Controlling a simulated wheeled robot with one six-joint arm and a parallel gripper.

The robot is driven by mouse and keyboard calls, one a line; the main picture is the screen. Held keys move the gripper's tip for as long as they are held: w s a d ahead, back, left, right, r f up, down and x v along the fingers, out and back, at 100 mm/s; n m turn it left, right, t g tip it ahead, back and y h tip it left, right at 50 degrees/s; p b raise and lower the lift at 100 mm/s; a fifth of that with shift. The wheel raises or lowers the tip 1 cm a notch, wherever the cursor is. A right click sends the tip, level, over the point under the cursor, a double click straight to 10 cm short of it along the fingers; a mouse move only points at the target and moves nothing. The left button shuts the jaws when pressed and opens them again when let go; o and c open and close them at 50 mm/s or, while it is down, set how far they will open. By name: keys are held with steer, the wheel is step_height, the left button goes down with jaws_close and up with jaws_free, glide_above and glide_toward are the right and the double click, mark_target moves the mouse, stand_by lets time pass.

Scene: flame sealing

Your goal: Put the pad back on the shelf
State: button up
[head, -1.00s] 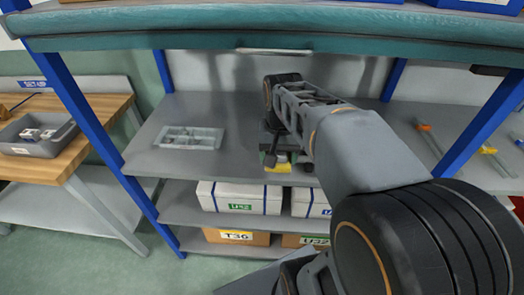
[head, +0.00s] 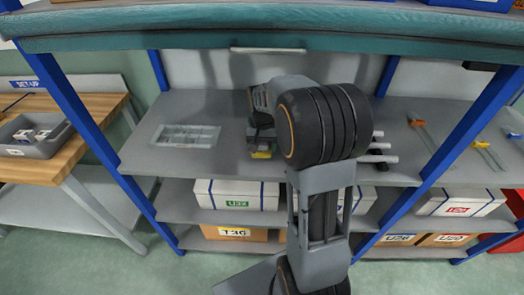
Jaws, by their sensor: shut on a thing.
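My gripper (head: 261,142) is over the grey shelf board (head: 215,105), left of my arm's large black joint. It is shut on a small pad (head: 262,155), of which only a yellow edge shows below the jaws. The rest of the pad is hidden by the gripper. The pad is near the front part of the board; I cannot tell whether it touches the board or hangs just above it.
A clear compartment tray (head: 186,136) lies to the left on the board. White rods (head: 382,146) and orange-handled tools (head: 415,121) lie to the right. Blue posts (head: 72,110) frame the shelf. Boxes (head: 236,194) fill the levels below. A teal beam (head: 270,42) crosses above.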

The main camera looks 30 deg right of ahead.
mark_target(260, 143)
steer(key=shift+f, duration=1.4)
steer(key=shift+f, duration=0.2)
steer(key=o, duration=0.8)
steer(key=shift+r, duration=0.55)
step_height(260, 143, up, 6)
steer(key=shift+f, duration=0.1)
steer(key=shift+s+a+r+n, duration=0.3)
steer(key=shift+s+a+r, duration=0.3)
steer(key=shift+r, duration=0.25)
steer(key=s+a+n+t, duration=0.1)
steer(key=s+a+n, duration=0.1)
steer(key=s, duration=0.3)
steer(key=s+a+n+t, duration=0.1)
steer(key=s+a, duration=0.2)
steer(key=s, duration=0.2)
steer(key=s+a+n+t, duration=0.1)
steer(key=s+a+n, duration=0.1)
steer(key=s+a, duration=0.1)
steer(key=shift+s+a+n, duration=0.2)
steer(key=shift+s+n, duration=0.1)
steer(key=shift+s, duration=0.6)
